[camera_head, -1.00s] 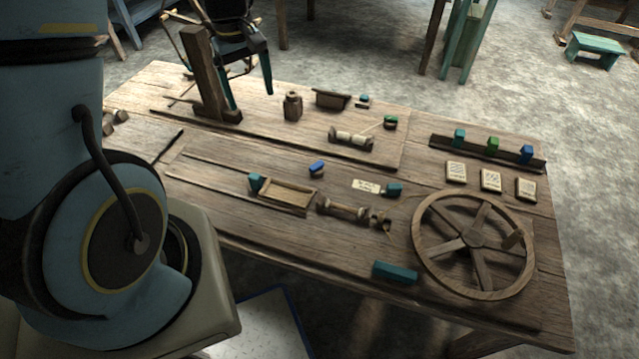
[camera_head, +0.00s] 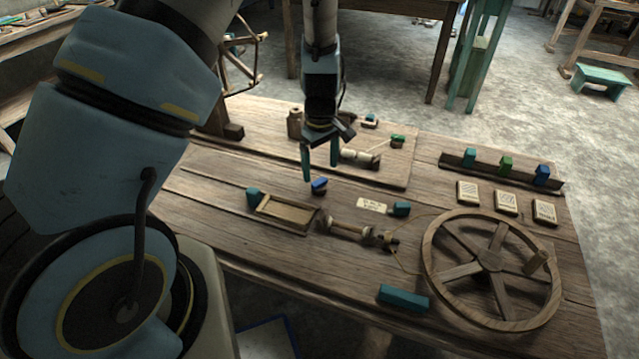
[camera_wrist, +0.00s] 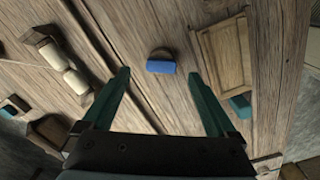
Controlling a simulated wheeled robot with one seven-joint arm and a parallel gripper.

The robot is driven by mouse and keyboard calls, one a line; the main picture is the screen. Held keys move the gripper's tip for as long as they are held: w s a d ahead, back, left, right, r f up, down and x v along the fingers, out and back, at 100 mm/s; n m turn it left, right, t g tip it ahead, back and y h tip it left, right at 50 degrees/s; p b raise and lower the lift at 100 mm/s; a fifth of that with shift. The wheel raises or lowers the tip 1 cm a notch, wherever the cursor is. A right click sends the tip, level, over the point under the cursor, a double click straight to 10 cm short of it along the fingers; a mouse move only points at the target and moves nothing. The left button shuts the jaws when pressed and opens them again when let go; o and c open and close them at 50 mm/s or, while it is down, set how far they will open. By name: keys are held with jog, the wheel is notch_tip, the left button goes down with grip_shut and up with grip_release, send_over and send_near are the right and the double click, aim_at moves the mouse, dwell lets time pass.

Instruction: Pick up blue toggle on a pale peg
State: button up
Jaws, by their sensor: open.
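A small blue toggle (camera_head: 319,187) sits on the wooden table, a little left of the table's middle. In the wrist view the blue toggle (camera_wrist: 161,67) lies ahead between the finger lines, with a small brownish part behind it; a pale peg is not clearly visible. My gripper (camera_head: 320,172) hangs fingers-down just above and behind the toggle in the head view. Its two teal fingers are apart with nothing between them, and they also show in the wrist view (camera_wrist: 158,68).
A shallow wooden tray (camera_head: 262,212) with a teal block lies left of the toggle. A spool (camera_head: 349,229), paper label (camera_head: 371,205) and large wooden wheel (camera_head: 430,262) lie right. A pale-wound spool (camera_head: 360,157) is behind. A rack (camera_head: 460,160) holds coloured toggles.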

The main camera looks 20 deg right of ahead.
aim_at(319, 181)
notch_tip(319, 181, down, 4)
jog(key=shift+w+a+f, duration=0.1)
jog(key=shift+a+f, duration=0.05)
jog(key=shift+c, duration=0.2)
grip_shut()
dwell(0.6)
